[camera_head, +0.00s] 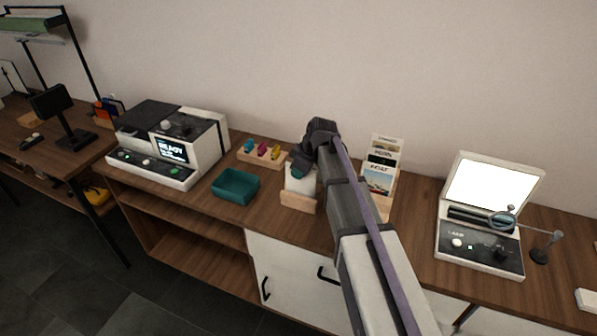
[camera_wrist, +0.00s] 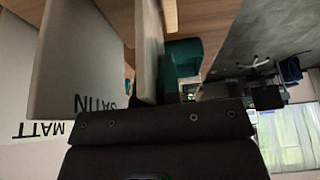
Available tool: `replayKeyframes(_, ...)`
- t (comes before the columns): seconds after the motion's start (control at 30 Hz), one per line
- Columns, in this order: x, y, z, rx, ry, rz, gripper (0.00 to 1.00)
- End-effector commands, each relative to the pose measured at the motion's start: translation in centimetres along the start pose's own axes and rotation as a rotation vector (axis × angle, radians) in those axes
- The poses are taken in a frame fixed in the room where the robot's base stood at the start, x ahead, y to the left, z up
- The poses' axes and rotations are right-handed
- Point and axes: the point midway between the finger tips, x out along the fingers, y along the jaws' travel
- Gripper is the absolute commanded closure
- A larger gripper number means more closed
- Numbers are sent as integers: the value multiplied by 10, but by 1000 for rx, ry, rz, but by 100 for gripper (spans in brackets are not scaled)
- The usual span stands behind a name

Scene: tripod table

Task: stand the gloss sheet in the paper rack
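The paper rack is a small wooden holder (camera_head: 298,202) on the middle counter, with pale sheets (camera_head: 300,180) standing in it. In the wrist view, one upright sheet reads SATIN (camera_wrist: 75,60), and MATT lettering (camera_wrist: 38,130) shows behind it. A third pale sheet (camera_wrist: 150,50), seen almost edge-on, stands beside the SATIN sheet and runs down behind my gripper's dark body; I cannot read a label on it, so I cannot confirm it is the gloss sheet. My gripper (camera_head: 304,165) is at the top of the rack's sheets. Its fingertips are hidden, so its grip is unclear.
A teal tray (camera_head: 236,186) stands left of the rack, with a wooden holder of coloured items (camera_head: 262,153) behind it. A printed-card stand (camera_head: 380,180) is close on the right, beside my arm. A printer-like machine (camera_head: 170,145) and a lit light box (camera_head: 485,215) stand farther out.

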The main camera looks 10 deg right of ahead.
Motion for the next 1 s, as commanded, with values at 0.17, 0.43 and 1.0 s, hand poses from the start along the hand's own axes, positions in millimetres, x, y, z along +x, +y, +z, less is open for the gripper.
replayKeyframes(0.17,4,0,2,0,0,0,100)
replayKeyframes(0.43,3,0,1,0,0,0,89)
replayKeyframes(1.0,4,0,2,0,0,0,66)
